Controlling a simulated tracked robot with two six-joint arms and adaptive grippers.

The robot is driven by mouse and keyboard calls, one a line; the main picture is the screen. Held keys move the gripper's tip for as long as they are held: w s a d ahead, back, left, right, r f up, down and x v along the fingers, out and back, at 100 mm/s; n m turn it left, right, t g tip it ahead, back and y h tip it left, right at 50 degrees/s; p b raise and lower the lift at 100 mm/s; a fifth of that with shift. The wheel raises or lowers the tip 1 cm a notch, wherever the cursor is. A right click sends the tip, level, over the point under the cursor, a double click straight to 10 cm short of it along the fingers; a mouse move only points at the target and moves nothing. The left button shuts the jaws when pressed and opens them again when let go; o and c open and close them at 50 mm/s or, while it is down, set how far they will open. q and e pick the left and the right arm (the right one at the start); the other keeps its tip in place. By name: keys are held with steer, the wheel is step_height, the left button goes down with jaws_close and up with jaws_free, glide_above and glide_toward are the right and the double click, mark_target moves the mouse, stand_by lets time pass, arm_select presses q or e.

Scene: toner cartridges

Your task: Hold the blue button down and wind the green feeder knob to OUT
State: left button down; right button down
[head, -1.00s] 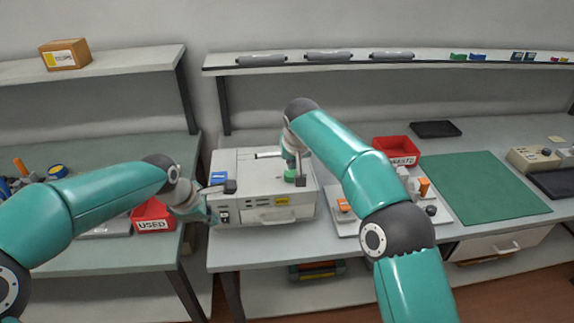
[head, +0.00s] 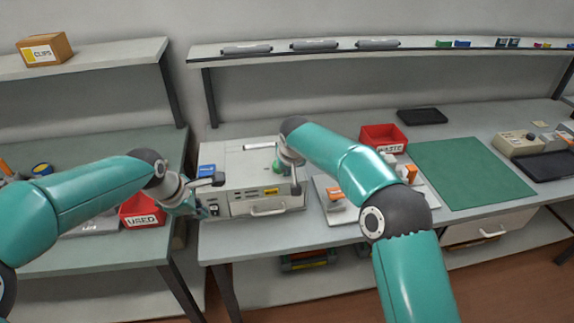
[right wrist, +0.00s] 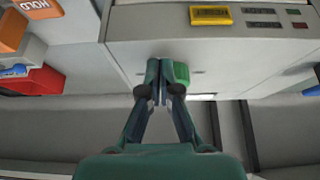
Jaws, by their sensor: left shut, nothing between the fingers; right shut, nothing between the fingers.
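The pale grey machine (head: 235,160) stands on the bench. Its green feeder knob (head: 282,166) is on top near the right side, partly hidden by my right arm. My right gripper (head: 297,188) is shut and empty, pointing down beside the knob. In the right wrist view its closed fingertips (right wrist: 157,75) are right next to the green knob (right wrist: 181,74); I cannot tell if they touch. A blue piece (head: 207,170) is on the machine's top left; I cannot tell if it is the button. My left gripper (head: 200,209) is shut and empty at the machine's front left corner.
A red USED bin (head: 142,213) is to the left. Right of the machine are a pale tray (head: 338,235) with orange-topped parts and a red WASTE bin (head: 383,137). The green mat (head: 470,170) is clear.

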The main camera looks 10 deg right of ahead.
steer(key=shift+w+a+r, duration=0.2)
stand_by(1.0)
steer(key=shift+s+a, duration=0.1)
steer(key=shift+a, duration=0.2)
steer(key=shift+a, duration=0.65)
steer(key=shift+a, duration=0.15)
steer(key=shift+a, duration=0.25)
steer(key=shift+s+a, duration=0.1)
